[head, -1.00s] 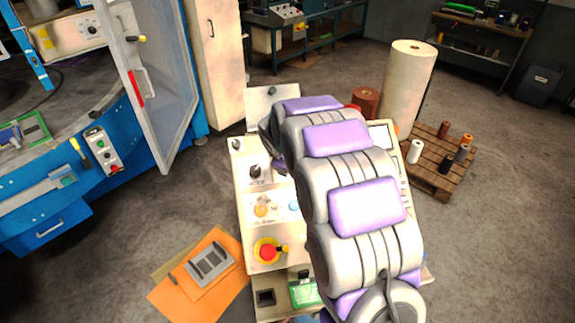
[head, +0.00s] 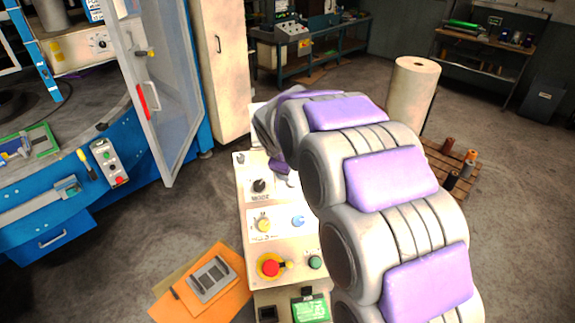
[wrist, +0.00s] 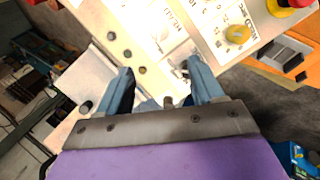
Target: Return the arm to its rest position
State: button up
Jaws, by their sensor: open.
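My arm, with grey links and purple pads, arches over the right part of the control console (head: 259,213) in the head view. Its far end is bent down behind the links, so the fingers are hidden there. In the wrist view my gripper (wrist: 165,88) shows two blue fingers spread apart, with nothing held between them. The console's pale panel (wrist: 130,35) lies beyond the fingertips, with a yellow knob (wrist: 238,34) and part of a red button (wrist: 297,3) at upper right. I cannot tell the exact gap between fingers and panel.
A blue machine (head: 90,158) with an open clear door (head: 165,85) stands at left. Orange folders with a grey die (head: 212,278) lie at lower left. A white roll (head: 413,92) and a pallet (head: 437,165) with spools stand at right.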

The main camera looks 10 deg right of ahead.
jog(key=s+d+f+m+g+b, duration=0.1)
jog(key=s+f+m+b, duration=0.3)
jog(key=s, duration=1)
jog(key=s+d+f+m+g+y+b, duration=0.1)
jog(key=s+f+m+g+b, duration=0.2)
jog(key=s, duration=1.2)
jog(key=s+d+f+m+g+y+b, duration=0.1)
jog(key=s+f+m+g+b, duration=0.2)
jog(key=s, duration=1.2)
notch_tip(320, 180, down, 3)
jog(key=shift+r+m+g+b, duration=0.1)
jog(key=shift+m+g+b, duration=0.2)
jog(key=shift+m+b, duration=0.55)
